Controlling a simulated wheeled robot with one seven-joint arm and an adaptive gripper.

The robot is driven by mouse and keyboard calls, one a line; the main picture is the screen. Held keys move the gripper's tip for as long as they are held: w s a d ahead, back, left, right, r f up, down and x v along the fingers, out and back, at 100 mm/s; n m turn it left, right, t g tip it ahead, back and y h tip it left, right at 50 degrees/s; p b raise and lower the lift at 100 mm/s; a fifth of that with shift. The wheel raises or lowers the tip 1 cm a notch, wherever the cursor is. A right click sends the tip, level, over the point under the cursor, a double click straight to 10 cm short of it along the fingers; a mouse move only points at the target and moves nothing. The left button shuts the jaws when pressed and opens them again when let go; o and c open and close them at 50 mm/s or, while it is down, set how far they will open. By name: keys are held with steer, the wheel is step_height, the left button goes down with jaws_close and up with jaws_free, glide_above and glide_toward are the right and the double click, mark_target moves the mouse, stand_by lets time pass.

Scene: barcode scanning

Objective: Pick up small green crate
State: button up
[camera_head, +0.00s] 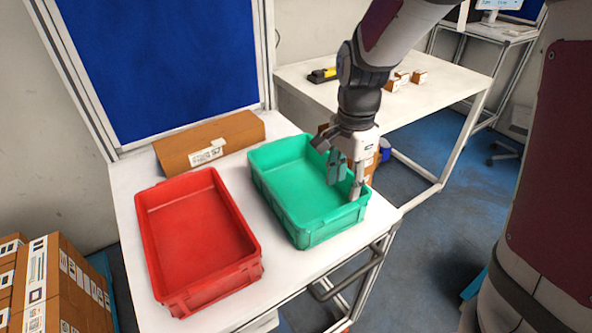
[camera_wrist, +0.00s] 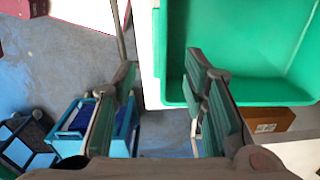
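The small green crate (camera_head: 285,198) stands empty on the white table, right of the red crate. It also shows in the wrist view (camera_wrist: 245,55), at the upper right. My gripper (camera_head: 346,188) is at the crate's right side, near its front right corner. In the wrist view my gripper (camera_wrist: 160,62) has its fingers spread. One finger lies over the crate's inside and the other beyond its side, with the crate wall between them. I cannot tell whether either finger touches the wall. The gripper hides part of the crate's right rim.
An empty red crate (camera_head: 200,235) stands close on the left. A long cardboard box (camera_head: 209,141) lies behind, before a blue panel (camera_head: 160,62). Another white table (camera_head: 440,85) at the back right holds a yellow and black device (camera_head: 323,75) and small boxes. Stacked cartons (camera_head: 55,285) stand lower left.

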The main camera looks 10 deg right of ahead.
mark_target(341, 211)
step_height(341, 211, down, 10)
steer(key=shift+d+f, duration=0.1)
stand_by(0.4)
jaws_close()
